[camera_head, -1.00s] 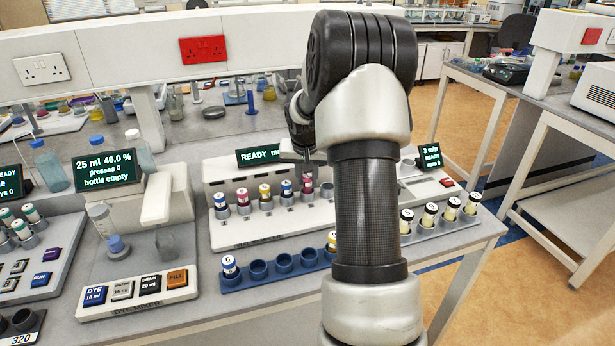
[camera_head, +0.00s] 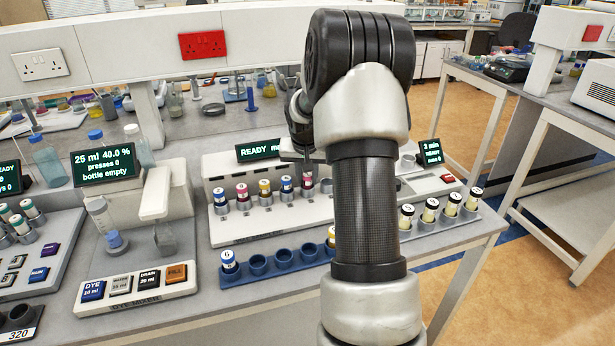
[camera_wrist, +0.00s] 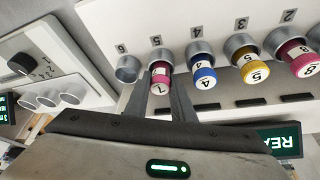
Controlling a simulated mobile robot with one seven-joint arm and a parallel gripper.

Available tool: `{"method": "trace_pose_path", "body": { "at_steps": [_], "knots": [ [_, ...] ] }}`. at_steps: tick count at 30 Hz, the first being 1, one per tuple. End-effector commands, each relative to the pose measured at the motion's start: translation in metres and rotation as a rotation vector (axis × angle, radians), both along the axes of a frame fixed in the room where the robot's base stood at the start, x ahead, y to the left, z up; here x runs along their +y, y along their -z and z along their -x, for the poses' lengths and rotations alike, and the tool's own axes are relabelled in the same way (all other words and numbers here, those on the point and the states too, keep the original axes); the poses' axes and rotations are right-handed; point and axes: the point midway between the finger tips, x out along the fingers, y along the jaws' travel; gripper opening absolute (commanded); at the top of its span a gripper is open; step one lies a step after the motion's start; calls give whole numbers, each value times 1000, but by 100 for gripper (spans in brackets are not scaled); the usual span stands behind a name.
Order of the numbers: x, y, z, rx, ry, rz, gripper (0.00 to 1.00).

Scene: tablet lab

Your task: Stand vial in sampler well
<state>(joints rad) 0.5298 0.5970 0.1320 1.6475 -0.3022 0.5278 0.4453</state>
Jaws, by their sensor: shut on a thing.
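The sampler (camera_head: 270,228) is a white unit with a row of grey wells; its READY display is partly covered by my arm. In the wrist view my gripper (camera_wrist: 160,88) is shut on a vial with a magenta cap marked 7 (camera_wrist: 160,82). That vial is at the well labelled 5, with its lower part in or right at the ring; the exact depth is hard to tell. Well 6 (camera_wrist: 128,68) beside it is empty. A blue-capped vial (camera_wrist: 203,73) and a yellow-capped vial (camera_wrist: 248,68) stand in neighbouring wells. In the head view my gripper (camera_head: 308,178) is over the sampler, largely hidden by my arm.
A blue rack (camera_head: 258,265) in front of the sampler holds a vial marked 6 (camera_head: 229,261) and several empty holes. A grey rack with several black-capped vials (camera_head: 431,209) stands right. The dye mixer (camera_head: 136,290) is at the left.

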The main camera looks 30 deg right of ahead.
Motion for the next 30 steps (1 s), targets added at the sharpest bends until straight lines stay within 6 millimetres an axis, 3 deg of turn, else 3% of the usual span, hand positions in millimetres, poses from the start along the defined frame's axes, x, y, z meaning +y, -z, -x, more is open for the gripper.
{"method": "trace_pose_path", "body": {
  "at_steps": [1,2,6,24,30],
  "knots": [
    [1,7,1,6,-1,-4,1],
    [1,6,1,6,-1,-3,26],
    [0,8,3,10,1,-4,44],
    [-4,12,9,23,10,-5,44],
    [0,-6,12,18,8,-1,44]
  ]
}}
